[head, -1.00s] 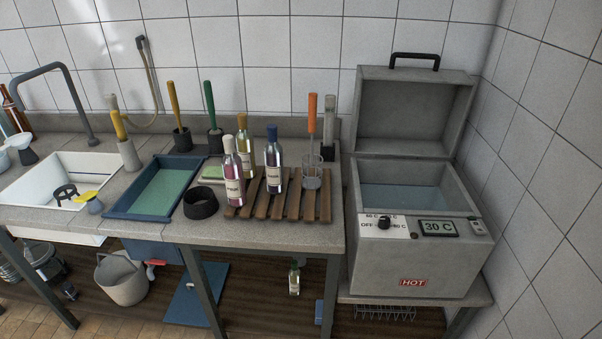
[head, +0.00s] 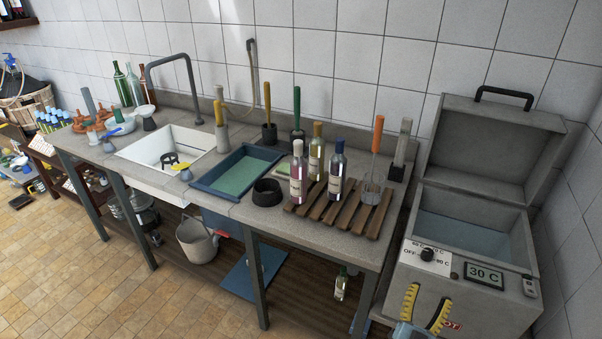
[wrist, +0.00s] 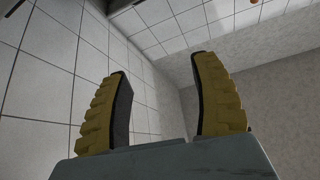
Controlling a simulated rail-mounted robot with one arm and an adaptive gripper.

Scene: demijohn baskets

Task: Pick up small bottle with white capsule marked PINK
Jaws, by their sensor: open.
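The small bottle with the white capsule (head: 298,176) holds pink liquid and stands upright at the left end of the wooden slatted rack (head: 345,215) in the head view. Its label text is too small to read now. A bottle with a yellowish capsule (head: 316,152) stands behind it, and one with a dark blue capsule (head: 336,174) stands to its right. My gripper (head: 427,310) shows at the bottom right of the head view, in front of the heated bath and well apart from the bottles. In the wrist view its yellow-padded fingers (wrist: 160,112) are spread and empty, facing tiled wall.
The grey heated bath (head: 470,240) with its lid raised stands right of the bench. A glass beaker with an orange-handled tool (head: 373,182) stands at the rack's right. A black ring (head: 267,192) and a blue tray (head: 240,173) lie left of the rack. Bench front is clear.

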